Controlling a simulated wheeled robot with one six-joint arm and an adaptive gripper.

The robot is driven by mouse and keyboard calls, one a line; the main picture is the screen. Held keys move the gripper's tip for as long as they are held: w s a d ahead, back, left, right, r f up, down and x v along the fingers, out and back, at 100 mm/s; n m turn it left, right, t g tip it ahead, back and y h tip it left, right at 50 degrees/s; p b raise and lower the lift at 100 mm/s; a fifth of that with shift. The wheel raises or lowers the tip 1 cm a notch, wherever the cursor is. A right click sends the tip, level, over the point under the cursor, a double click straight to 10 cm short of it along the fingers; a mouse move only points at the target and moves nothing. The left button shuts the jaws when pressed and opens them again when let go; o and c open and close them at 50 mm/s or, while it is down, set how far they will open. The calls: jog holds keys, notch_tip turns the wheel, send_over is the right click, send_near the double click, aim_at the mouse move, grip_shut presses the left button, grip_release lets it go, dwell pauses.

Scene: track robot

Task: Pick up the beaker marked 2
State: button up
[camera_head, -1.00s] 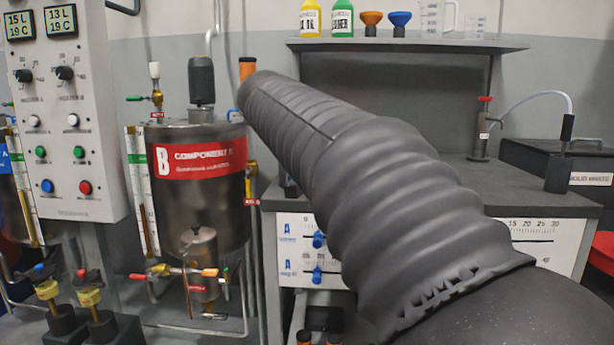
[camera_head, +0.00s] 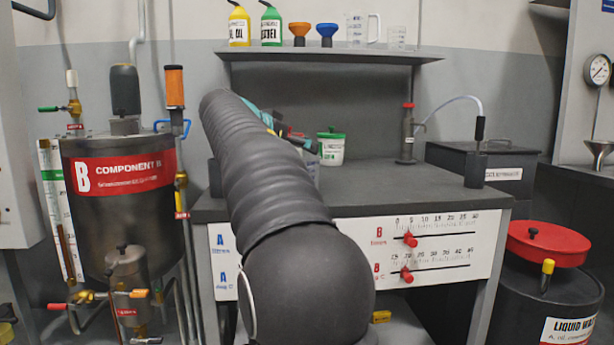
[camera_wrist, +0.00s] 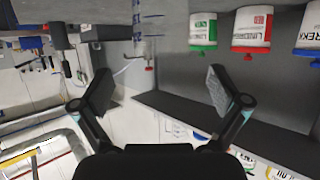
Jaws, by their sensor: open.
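Two clear beakers stand on the upper shelf in the head view: a larger one with a handle (camera_head: 360,30) and a smaller one (camera_head: 397,38) to its right. I cannot read a number on either. In the wrist view, which is upside down, a clear upright object with blue marks (camera_wrist: 148,20) shows at the top; it may be a beaker, and its number is not legible. My gripper (camera_wrist: 158,90) is open, with nothing between its fingers. In the head view, my gripper (camera_head: 285,135) shows partly behind my dark sleeved arm, over the bench.
A white can with a green lid (camera_head: 331,150) stands on the bench (camera_head: 375,178). A red-topped tap (camera_head: 408,130) stands farther right. The shelf (camera_head: 330,53) also holds bottles and funnels. A red-lidded waste drum (camera_head: 548,245) is at right, the Component B tank (camera_head: 115,215) at left.

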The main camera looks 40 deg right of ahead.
jog(key=shift+f+x, duration=0.15)
jog(key=shift+x, duration=1.25)
jog(key=shift+f+x, duration=0.15)
jog(key=shift+x, duration=1.25)
jog(key=shift+w+a, duration=0.15)
jog(key=shift+a, duration=0.05)
jog(key=c, duration=1.2)
